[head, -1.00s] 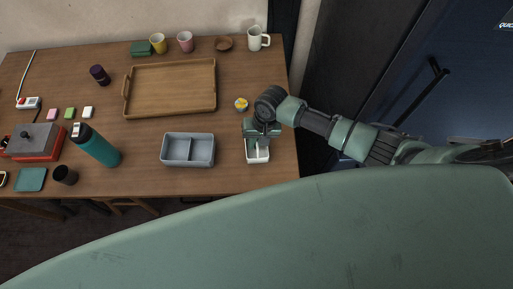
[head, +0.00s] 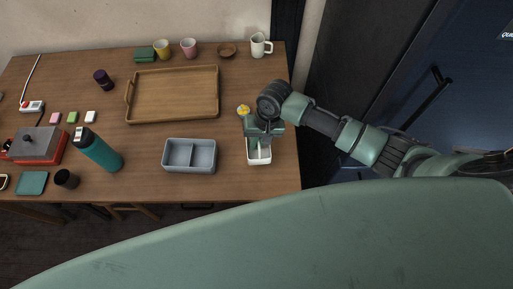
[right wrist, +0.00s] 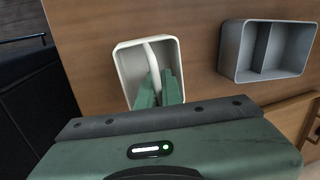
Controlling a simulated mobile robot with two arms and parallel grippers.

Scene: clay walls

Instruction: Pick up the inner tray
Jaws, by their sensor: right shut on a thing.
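The inner tray is a small white open box (head: 251,159) with a pale upright strip across its middle. It is at the right front of the wooden table (head: 225,190). My right gripper (head: 261,146) points down into it from above and is shut on that strip. In the right wrist view, the tray's white rim (right wrist: 124,66) surrounds both green fingers (right wrist: 158,88), which pinch the strip. The tray looks about level; I cannot tell how far it is off the table. My left gripper is not in view.
A grey two-compartment box (head: 190,169) stands just left of the tray. A wooden tray (head: 172,95) lies behind it, and a small yellow item (head: 243,110) is behind my gripper. The table's right edge is close.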

